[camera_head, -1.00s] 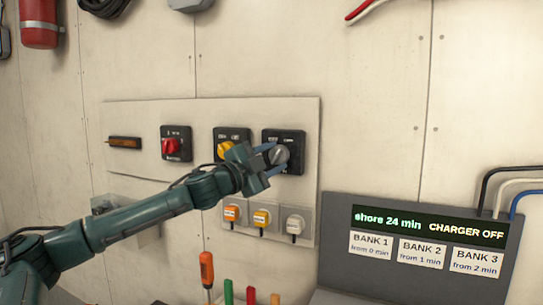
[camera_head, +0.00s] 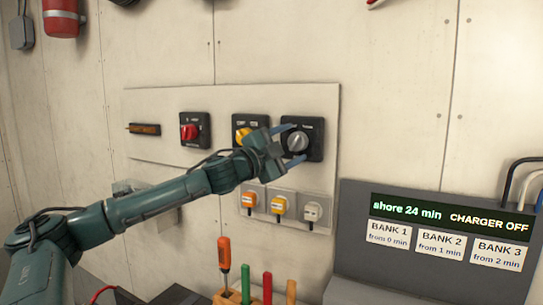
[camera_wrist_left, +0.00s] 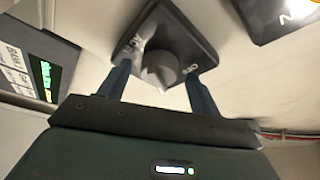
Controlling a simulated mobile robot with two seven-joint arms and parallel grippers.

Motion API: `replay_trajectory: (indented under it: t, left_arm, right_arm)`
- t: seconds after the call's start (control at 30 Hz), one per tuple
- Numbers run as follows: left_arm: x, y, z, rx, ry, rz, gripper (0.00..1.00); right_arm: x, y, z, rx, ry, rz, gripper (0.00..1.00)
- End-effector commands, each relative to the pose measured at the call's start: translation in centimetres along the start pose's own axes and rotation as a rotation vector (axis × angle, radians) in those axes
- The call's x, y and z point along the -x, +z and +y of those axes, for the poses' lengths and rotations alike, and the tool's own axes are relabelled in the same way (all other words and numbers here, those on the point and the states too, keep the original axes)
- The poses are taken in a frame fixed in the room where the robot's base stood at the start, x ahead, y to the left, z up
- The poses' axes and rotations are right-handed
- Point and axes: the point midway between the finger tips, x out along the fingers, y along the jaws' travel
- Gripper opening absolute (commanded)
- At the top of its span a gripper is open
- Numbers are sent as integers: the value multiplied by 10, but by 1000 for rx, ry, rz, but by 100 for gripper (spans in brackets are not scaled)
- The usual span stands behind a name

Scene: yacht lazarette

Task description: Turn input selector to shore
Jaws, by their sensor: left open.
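A black square switch plate (camera_head: 314,124) with a grey rotary knob (camera_head: 298,142) is on the wall panel. Small white labels on it are too small to read in the head view. My left gripper (camera_head: 293,145) is open, with one finger above and one below the knob, pointing at the plate. In the left wrist view the grey knob (camera_wrist_left: 160,70) shows between the two spread fingers (camera_wrist_left: 158,88), with a pale mark on its near edge. I see no grip on the knob. My right gripper is not in view.
A yellow-knob switch (camera_head: 242,134) and a red-knob switch (camera_head: 190,131) sit left of it. Several sockets with plugs (camera_head: 280,207) are below. A display (camera_head: 450,215) reads "shore 24 min" and "CHARGER OFF". Tools with coloured handles (camera_head: 243,285) stand at the bottom.

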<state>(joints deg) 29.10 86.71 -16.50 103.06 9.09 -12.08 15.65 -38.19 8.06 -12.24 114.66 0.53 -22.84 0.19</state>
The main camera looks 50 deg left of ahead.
Motion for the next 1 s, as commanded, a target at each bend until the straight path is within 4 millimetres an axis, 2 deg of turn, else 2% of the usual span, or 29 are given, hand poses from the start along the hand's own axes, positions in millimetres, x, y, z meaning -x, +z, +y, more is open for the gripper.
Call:
replay_trajectory:
  t: [0.17, 0.27, 0.47, 0.8, 1.0]
  left_arm:
    - [14, 5, 7, -4, 0, -2, 64]
    - [22, 5, 8, -7, 0, -1, 64]
    - [42, 2, 7, -8, -1, 3, 64]
    - [94, 1, 4, -6, -3, 1, 64]
    - [120, 0, 2, -2, 0, 1, 64]
  right_arm:
    - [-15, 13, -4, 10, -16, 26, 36]
    - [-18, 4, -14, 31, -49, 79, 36]
    - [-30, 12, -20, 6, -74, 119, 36]
    - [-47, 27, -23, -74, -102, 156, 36]
    - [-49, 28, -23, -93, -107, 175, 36]
